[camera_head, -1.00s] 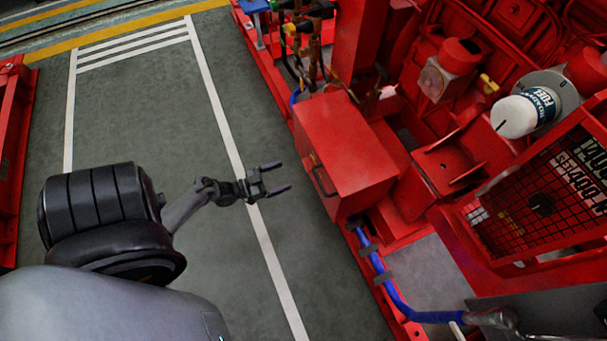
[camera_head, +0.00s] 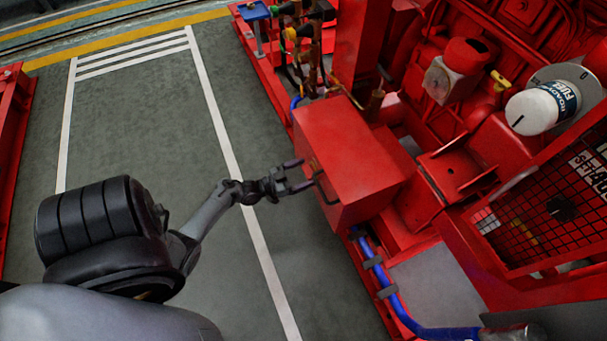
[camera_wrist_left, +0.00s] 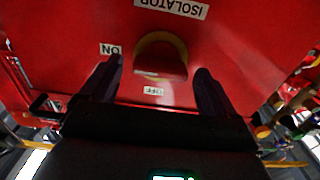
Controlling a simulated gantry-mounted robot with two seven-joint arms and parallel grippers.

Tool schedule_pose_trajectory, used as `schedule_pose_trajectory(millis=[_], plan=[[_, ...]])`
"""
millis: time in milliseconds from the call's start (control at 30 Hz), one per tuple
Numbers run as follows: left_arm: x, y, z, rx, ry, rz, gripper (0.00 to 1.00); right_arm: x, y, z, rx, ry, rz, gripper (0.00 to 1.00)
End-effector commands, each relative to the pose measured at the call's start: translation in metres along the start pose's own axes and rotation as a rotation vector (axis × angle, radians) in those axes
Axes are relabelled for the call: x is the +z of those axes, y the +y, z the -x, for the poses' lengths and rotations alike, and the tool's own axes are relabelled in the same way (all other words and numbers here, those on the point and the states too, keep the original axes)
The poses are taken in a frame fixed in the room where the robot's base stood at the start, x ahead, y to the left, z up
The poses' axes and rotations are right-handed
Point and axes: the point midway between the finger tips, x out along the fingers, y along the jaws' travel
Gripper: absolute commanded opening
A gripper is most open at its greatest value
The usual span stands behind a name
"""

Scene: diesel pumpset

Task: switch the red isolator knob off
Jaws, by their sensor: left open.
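The red isolator knob (camera_wrist_left: 160,66) shows in the left wrist view on a red panel, with a yellowish ring around it. An ISOLATOR label (camera_wrist_left: 172,7) is upside down above it, an ON label (camera_wrist_left: 110,50) is to its left and an OFF label (camera_wrist_left: 153,91) is below it. My left gripper (camera_head: 304,174) is open at the left face of the red box (camera_head: 360,165). In the wrist view one finger is on each side of the knob, with gaps between. The knob cannot be made out in the head view. My right gripper is not in view.
A dark handle (camera_head: 322,188) stands on the box face close to the left fingers. Valves and hoses (camera_head: 300,50) rise behind the box. A blue hose (camera_head: 395,298) runs in front of it. The grey floor (camera_head: 150,120) at left is clear.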

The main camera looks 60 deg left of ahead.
Motion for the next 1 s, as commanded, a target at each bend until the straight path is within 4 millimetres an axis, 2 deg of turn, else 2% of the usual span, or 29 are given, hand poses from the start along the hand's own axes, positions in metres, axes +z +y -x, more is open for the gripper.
schedule_pose_trajectory(millis=[400,767,1000], plan=[[-0.0005,-0.0002,-0.006,0.0,0.0,0.0,0.89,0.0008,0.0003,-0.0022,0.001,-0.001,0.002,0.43],[-0.0006,-0.0002,-0.006,0.0,0.0,-0.001,0.34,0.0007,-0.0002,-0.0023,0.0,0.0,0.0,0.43],[-0.0015,-0.0002,-0.0062,0.0,0.001,0.015,0.33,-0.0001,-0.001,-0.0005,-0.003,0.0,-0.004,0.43]])
